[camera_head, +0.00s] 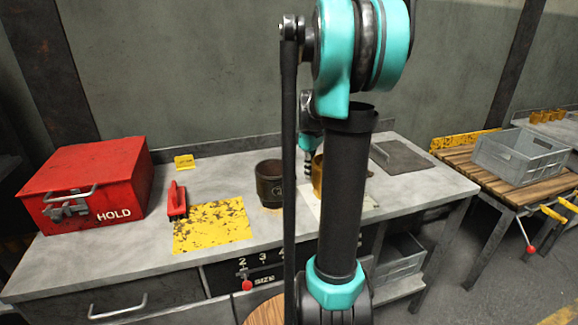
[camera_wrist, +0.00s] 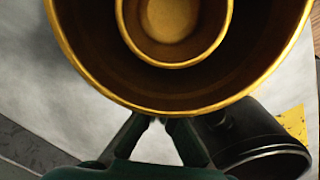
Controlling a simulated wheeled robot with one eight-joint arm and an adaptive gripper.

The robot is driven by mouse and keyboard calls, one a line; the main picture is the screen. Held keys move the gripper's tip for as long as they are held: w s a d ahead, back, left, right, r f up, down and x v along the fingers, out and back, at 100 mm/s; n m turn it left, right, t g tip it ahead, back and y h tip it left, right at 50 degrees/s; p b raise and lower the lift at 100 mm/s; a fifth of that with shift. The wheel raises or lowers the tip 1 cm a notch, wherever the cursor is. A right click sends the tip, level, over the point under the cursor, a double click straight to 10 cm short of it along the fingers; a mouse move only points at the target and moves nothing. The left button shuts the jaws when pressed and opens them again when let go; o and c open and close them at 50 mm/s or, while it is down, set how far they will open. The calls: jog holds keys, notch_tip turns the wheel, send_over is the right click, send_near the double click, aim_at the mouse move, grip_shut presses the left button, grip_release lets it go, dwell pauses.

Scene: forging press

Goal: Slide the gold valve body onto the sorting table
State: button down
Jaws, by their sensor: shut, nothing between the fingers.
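The gold valve body (camera_head: 317,177) stands on a pale plate (camera_head: 307,208) on the grey table (camera_head: 125,240); my arm hides much of it. In the wrist view the gold valve body (camera_wrist: 75,65) fills the top as a wide round rim with a smaller ring inside. My gripper (camera_wrist: 158,119) is shut and empty, its fingertips close at the rim's near edge; I cannot tell whether they touch it. In the head view my gripper (camera_head: 308,168) shows partly, just left of the valve body. I cannot tell which table is the sorting table.
A dark cup (camera_head: 270,183) stands left of the valve body. A red HOLD box (camera_head: 90,175), a red-handled tool (camera_head: 177,201) and a worn yellow patch (camera_head: 212,226) lie further left. A slatted table (camera_head: 450,163) with a grey crate (camera_head: 520,155) is at right.

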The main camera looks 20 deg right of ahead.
jog(key=s+d, duration=0.2)
jog(key=s, duration=0.1)
jog(key=shift+d, duration=0.2)
jog(key=shift+w, duration=0.1)
jog(key=w+a, duration=0.2)
jog(key=w, duration=0.1)
jog(key=shift+w+a+r, duration=0.15)
jog(key=shift+a+r, duration=0.2)
jog(key=shift+r, duration=0.05)
notch_tip(320, 180, up, 9)
